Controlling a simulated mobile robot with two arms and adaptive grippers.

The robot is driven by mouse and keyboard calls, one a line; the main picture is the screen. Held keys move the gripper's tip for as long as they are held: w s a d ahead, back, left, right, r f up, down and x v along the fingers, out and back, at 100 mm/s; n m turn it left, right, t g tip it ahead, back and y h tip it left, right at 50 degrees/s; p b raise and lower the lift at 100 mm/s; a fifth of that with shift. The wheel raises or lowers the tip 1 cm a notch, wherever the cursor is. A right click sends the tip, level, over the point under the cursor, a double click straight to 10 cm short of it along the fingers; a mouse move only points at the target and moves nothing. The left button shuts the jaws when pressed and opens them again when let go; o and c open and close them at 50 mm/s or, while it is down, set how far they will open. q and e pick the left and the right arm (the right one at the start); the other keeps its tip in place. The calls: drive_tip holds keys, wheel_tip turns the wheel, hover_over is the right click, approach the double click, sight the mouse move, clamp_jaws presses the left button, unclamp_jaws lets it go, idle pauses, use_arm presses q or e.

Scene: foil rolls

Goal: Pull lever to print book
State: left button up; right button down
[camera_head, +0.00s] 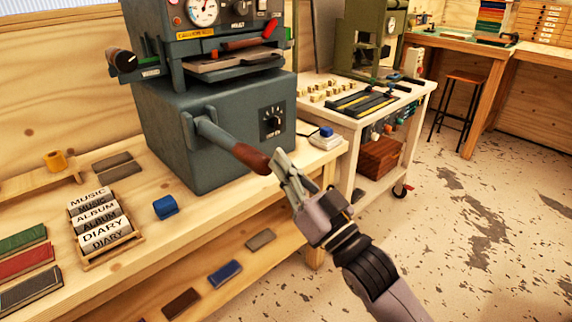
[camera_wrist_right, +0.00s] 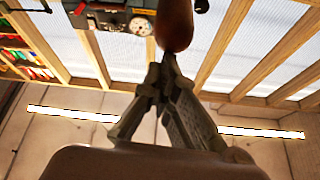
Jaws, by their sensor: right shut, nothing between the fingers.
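The lever (camera_head: 228,146) is a grey metal arm with a brown wooden handle, sticking out from the front of a blue-grey press (camera_head: 195,130). The handle points down and to the right. My right gripper (camera_head: 278,166) is at the tip of the handle, its fingers closed together. In the right wrist view the brown handle (camera_wrist_right: 174,25) hangs just above the closed fingertips (camera_wrist_right: 167,58). The fingers are not around it; whether they touch it I cannot tell. My left gripper is not in view.
The wooden bench (camera_head: 150,240) holds a rack of title plates (camera_head: 100,222), a blue block (camera_head: 165,206) and several books (camera_head: 25,262) at left. A white cart (camera_head: 335,160) stands right of the press.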

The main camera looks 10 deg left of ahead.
drive_tip(key=v, duration=1.2)
drive_tip(key=shift+f, duration=0.15)
idle(0.8)
